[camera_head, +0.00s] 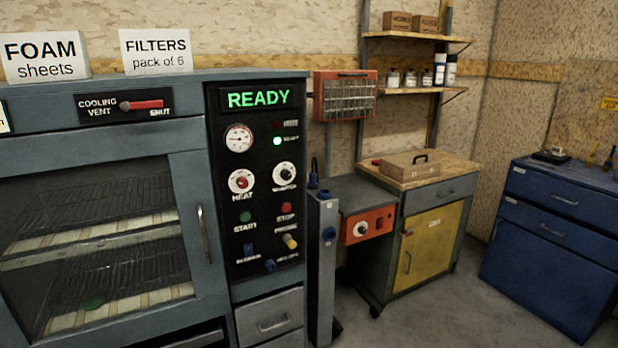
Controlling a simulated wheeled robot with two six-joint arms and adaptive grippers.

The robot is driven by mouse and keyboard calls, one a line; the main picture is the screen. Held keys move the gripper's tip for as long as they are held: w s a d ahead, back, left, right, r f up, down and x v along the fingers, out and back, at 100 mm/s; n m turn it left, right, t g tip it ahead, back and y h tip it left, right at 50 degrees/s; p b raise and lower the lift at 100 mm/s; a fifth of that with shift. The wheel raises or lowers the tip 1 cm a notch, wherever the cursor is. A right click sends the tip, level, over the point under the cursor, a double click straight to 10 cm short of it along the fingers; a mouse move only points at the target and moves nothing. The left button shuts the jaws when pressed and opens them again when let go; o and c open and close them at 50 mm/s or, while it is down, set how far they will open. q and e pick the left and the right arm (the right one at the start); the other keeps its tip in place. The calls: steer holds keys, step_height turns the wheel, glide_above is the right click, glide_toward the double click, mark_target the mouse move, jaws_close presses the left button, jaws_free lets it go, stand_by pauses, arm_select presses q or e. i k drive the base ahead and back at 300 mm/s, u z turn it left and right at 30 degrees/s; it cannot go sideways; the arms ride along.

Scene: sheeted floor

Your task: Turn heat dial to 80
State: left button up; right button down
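The heat dial (241,181) is a round knob with a red centre on a white disc, labelled HEAT, on the black control panel (226,215) of a grey oven-like cabinet. Its scale numbers are too small to read, so I cannot tell its setting. A similar dark-centred dial (285,175) sits to its right. A round gauge (238,138) with a red needle is above it. The green display (258,98) reads READY, and a green lamp (277,141) is lit. Neither of my grippers shows in this view.
Below the dials are a green start button (247,217), a red stop button (286,208) and small switches. The cabinet's glass door (95,240) is shut. A narrow grey post (322,265) stands right of the cabinet. Open floor (440,315) lies before the blue drawers (560,235).

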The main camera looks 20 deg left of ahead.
mark_target(242, 183)
steer(key=i, duration=1.1)
steer(key=u, duration=0.4)
